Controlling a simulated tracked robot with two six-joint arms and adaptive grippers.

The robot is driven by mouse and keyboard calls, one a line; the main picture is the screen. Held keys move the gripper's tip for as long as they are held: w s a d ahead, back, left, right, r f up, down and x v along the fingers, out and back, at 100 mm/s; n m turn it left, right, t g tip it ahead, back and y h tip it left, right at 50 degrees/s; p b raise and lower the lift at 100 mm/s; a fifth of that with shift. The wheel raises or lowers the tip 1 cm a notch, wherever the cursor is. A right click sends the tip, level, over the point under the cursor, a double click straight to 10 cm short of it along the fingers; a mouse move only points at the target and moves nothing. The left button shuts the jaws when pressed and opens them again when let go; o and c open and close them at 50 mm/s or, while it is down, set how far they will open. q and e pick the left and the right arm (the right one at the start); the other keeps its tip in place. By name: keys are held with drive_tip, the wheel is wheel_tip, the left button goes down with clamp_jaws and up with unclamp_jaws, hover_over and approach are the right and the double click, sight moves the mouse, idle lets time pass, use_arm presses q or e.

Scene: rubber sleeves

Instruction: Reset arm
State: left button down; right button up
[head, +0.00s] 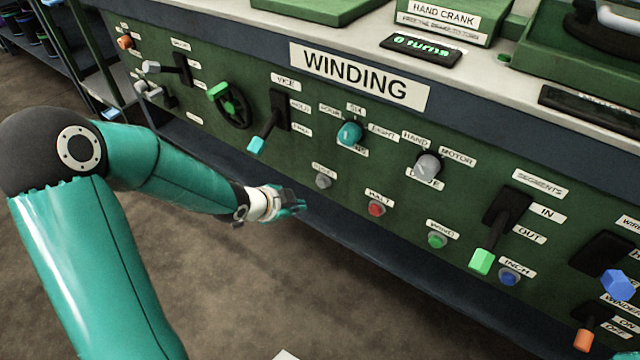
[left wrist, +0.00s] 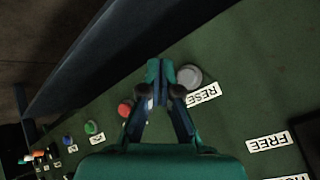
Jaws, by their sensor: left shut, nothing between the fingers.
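The grey reset button (head: 323,181) sits on the green winding panel (head: 290,160), under a small label too blurred to read in the head view. My left gripper (head: 300,206) is shut and empty, low in front of the panel, left of and below the button in the head view. In the left wrist view its closed fingertips (left wrist: 160,70) overlap the button's edge. I cannot tell whether they touch it.
A red halt button (head: 376,208), a green button (head: 437,240) and a blue inch button (head: 509,277) run along the lower panel. Levers with teal (head: 256,145) and green (head: 481,262) handles stick out. Open floor lies in front of the panel.

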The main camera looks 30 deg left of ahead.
idle(0.7)
use_arm(q)
drive_tip(key=s+d+f+g+h, duration=0.1)
drive_tip(key=s+d+f+g, duration=0.15)
drive_tip(key=d+f, duration=0.45)
drive_tip(key=s+d+f+g+h, duration=0.2)
drive_tip(key=s+d+f, duration=0.1)
drive_tip(key=d+f, duration=0.35)
drive_tip(key=s+d+f+n+g, duration=0.2)
drive_tip(key=s+d+f+n, duration=0.15)
drive_tip(key=s, duration=0.25)
drive_tip(key=s+d+f+n+g, duration=0.2)
drive_tip(key=s+d+f+n, duration=0.15)
drive_tip(key=s, duration=0.25)
wheel_tip(320, 180, up, 36)
drive_tip(key=a+n+p, duration=0.1)
drive_tip(key=n+p, duration=0.3)
drive_tip(key=p, duration=3.2)
drive_tip(key=shift+s+f+y+p, duration=0.15)
drive_tip(key=shift+f+y+p, duration=0.1)
drive_tip(key=shift+y+p, duration=0.05)
